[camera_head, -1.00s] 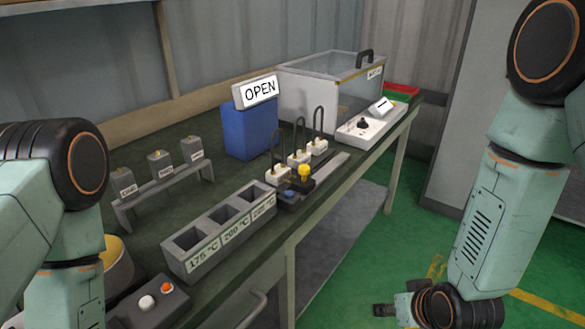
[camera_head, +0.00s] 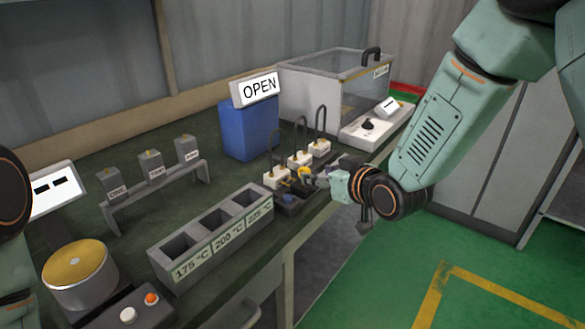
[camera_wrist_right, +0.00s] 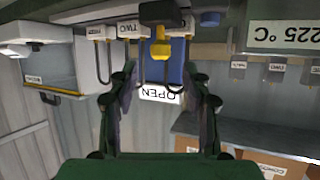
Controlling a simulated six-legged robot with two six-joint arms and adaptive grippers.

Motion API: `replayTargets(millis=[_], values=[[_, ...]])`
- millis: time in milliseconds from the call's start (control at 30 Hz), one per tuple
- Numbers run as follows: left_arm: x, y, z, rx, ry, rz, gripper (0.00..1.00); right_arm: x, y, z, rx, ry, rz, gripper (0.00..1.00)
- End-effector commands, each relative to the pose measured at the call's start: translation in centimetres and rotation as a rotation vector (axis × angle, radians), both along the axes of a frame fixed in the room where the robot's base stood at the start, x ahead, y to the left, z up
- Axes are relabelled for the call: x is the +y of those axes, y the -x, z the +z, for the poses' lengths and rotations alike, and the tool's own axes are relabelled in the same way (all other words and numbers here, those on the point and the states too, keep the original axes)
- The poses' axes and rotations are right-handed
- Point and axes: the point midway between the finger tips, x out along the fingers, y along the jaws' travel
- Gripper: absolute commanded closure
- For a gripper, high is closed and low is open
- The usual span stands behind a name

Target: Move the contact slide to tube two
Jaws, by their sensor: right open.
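The contact slide shows as a yellow knob (camera_head: 305,171) on a dark rail near the bench's front edge. In the right wrist view the knob (camera_wrist_right: 160,48) lies ahead, between the spread fingers in the picture. Three looped tubes with white bases stand behind the rail. Tube two (camera_head: 300,159) is the middle one; its TWO label (camera_wrist_right: 125,30) shows left of the knob in the wrist view. The knob is nearer the first tube (camera_head: 277,178). My right gripper (camera_head: 318,178) is open beside the knob; contact cannot be told. My left gripper is out of view.
A box with three temperature-marked wells (camera_head: 212,238) stands left of the rail. Behind are a blue block with an OPEN sign (camera_head: 258,88) and a clear-sided tank (camera_head: 335,85). A white dial panel (camera_head: 365,130) is at the right. Green floor is free in front.

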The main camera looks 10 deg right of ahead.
Motion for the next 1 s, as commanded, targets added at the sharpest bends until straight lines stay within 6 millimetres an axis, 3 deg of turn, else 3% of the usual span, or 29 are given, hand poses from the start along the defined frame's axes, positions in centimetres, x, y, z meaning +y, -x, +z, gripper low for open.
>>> replayTargets(millis=[167, 600, 1000], values=[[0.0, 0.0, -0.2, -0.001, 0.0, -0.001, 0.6, 0.1, -0.7, 0.0, -0.019, 0.005, 0.01, 0.51], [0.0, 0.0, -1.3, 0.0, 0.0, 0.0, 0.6, 1.4, -6.0, -2.4, -0.017, 0.005, 0.007, 0.51], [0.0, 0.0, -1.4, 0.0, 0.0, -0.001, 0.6, 1.8, -7.0, -2.7, -0.016, 0.003, 0.009, 0.51]])
